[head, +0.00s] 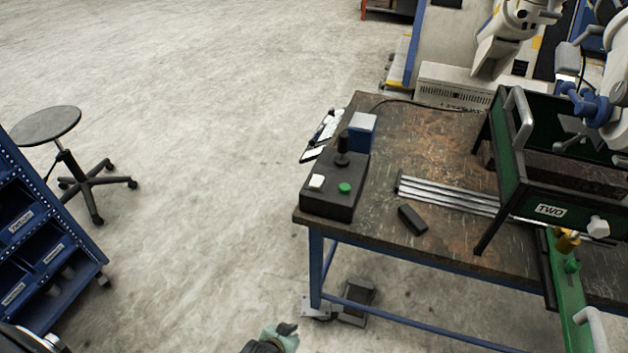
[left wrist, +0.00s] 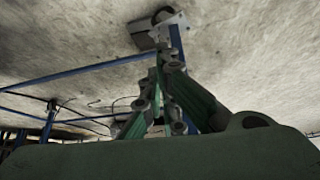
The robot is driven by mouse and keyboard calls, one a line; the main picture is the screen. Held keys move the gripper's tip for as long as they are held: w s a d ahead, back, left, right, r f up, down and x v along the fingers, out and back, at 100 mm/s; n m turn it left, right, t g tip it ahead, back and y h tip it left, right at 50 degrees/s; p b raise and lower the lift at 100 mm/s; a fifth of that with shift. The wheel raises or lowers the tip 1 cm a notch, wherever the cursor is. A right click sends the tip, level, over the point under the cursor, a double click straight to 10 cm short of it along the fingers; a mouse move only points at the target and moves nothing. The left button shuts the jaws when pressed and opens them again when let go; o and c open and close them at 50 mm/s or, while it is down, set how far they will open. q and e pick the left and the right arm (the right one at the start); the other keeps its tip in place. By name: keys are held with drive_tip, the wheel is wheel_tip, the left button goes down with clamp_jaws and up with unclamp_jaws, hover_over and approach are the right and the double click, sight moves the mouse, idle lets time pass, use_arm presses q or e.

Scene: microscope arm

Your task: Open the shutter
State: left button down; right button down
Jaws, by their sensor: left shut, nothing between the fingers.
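I cannot make out a shutter for certain in either view. A black control box (head: 335,190) with a joystick, a green button (head: 344,188) and a white switch (head: 316,181) sits on the near left corner of the workbench (head: 420,200). My left gripper (head: 287,333) is at the bottom of the head view, in front of the bench and left of its near leg, away from the box. In the left wrist view its green fingers (left wrist: 170,62) are closed together and hold nothing. My right gripper is in neither view.
A foot pedal (head: 357,298) lies on the floor by the bench leg and also shows in the left wrist view (left wrist: 158,30). A green-framed machine (head: 545,180) stands on the bench's right. A stool (head: 50,125) and blue shelf (head: 35,235) are left; floor between is clear.

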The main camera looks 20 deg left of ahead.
use_arm(q)
drive_tip(key=w+r+t, duration=0.2)
drive_tip(key=w+r, duration=0.8)
drive_tip(key=w+r+t, duration=0.2)
drive_tip(key=w+r, duration=0.1)
drive_tip(key=r, duration=0.8)
drive_tip(key=w+a+r+n+t+b, duration=0.1)
drive_tip(key=w+r+t, duration=0.1)
drive_tip(key=r, duration=0.9)
drive_tip(key=w+a+r+t+b, duration=0.1)
drive_tip(key=w+r+t, duration=0.1)
drive_tip(key=r, duration=1)
drive_tip(key=shift+w+a+t, duration=0.25)
drive_tip(key=shift+w+t, duration=0.15)
drive_tip(key=shift+w, duration=0.5)
drive_tip(key=shift+w, duration=0.15)
drive_tip(key=p, duration=0.2)
hover_over(314, 194)
wheel_tip(314, 194, down, 6)
drive_tip(key=shift+w+r, duration=0.1)
drive_tip(key=shift+r, duration=0.1)
drive_tip(key=shift+f, duration=0.5)
